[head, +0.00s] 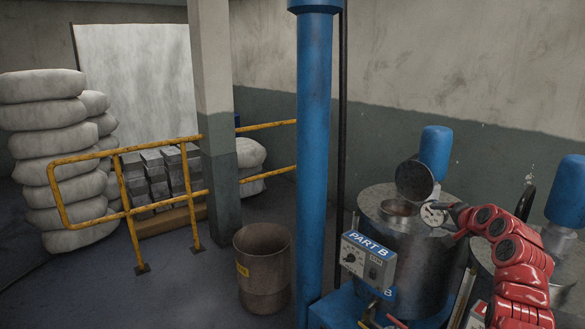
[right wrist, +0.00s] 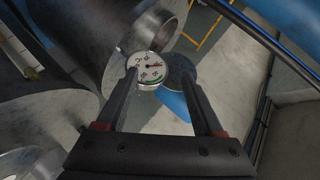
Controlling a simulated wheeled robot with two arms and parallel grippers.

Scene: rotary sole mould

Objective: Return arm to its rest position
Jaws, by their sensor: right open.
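My right arm is red and reaches in from the lower right of the head view. Its gripper (head: 448,208) is at the top of the metal Part B tank (head: 402,250), beside the round white dial gauge (head: 433,214). In the right wrist view the two dark fingers of the gripper (right wrist: 161,72) stand apart, open. The gauge (right wrist: 149,68) shows between and beyond the fingertips, near the left one; I cannot tell if they touch. My left gripper is not in view.
The tank's round lid (head: 414,180) stands raised over its opening. A blue motor (head: 434,152) is behind, a control box (head: 368,262) in front. A blue column (head: 314,150), a rusty bin (head: 262,268) and yellow railing (head: 165,206) are to the left.

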